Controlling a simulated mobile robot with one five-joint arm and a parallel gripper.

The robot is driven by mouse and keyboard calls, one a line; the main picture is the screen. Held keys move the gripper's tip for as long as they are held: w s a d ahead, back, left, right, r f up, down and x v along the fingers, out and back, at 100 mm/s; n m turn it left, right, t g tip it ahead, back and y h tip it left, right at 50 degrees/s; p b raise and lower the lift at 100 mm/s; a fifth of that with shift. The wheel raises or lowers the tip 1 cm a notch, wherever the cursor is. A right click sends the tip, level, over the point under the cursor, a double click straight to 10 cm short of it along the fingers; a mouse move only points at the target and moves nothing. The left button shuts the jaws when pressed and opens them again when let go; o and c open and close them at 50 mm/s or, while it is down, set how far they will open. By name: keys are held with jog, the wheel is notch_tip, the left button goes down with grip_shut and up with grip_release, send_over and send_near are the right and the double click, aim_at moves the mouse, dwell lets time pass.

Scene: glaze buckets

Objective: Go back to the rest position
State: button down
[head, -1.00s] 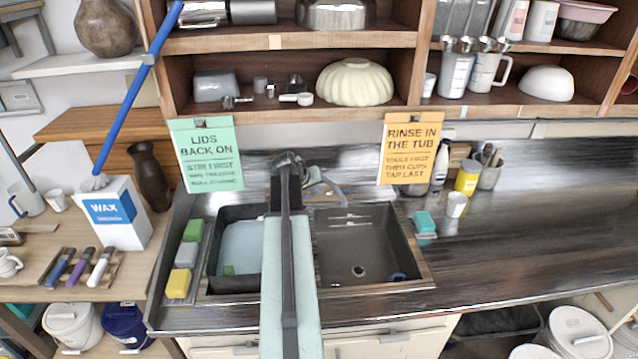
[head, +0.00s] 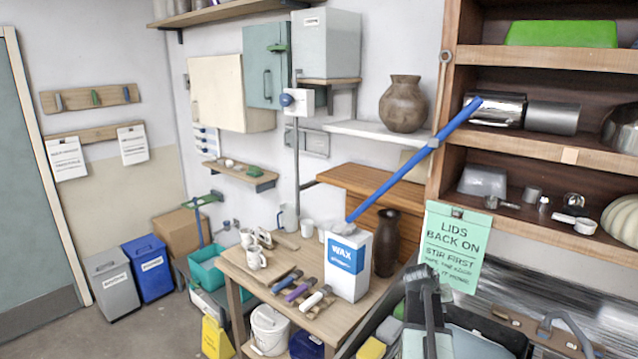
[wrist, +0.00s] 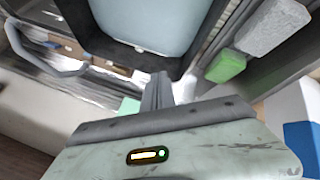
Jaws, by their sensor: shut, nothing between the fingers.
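My arm shows at the lower right of the head view, with my gripper (head: 424,277) at its upper end, in front of the sink area and just below the green "Lids back on" sign (head: 452,245). In the wrist view the dark fingers of my gripper (wrist: 157,88) are together and nothing shows between them. They point toward the sink basin (wrist: 183,62), which has a pale blue surface inside. In the head view my arm covers part of the sink.
A wooden table (head: 262,285) holds a wax box (head: 347,264), brushes and cups. Grey (head: 112,285) and blue (head: 150,268) bins stand left. A yellow floor sign (head: 216,338) stands before the table.

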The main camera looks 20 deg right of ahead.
jog(key=w+a+f+n+t+y+b, duration=0.15)
jog(key=w+a, duration=0.25)
jog(key=a, duration=0.5)
jog(key=w+a+f+n+y+b, duration=0.1)
jog(key=w+a+f, duration=0.2)
jog(key=a, duration=0.7)
jog(key=w+a+f+n+y+b, duration=0.15)
jog(key=w+a, duration=0.25)
jog(key=a, duration=0.5)
jog(key=s+a+f+n+b, duration=0.15)
jog(key=a+f, duration=0.25)
jog(key=a, duration=1.1)
jog(key=s+a+f+n+g+y, duration=0.1)
jog(key=s+a+g+y, duration=0.2)
jog(key=s+a, duration=0.5)
jog(key=shift+s+a+f+n, duration=0.35)
jog(key=shift+s+a, duration=0.05)
jog(key=shift+a, duration=0.25)
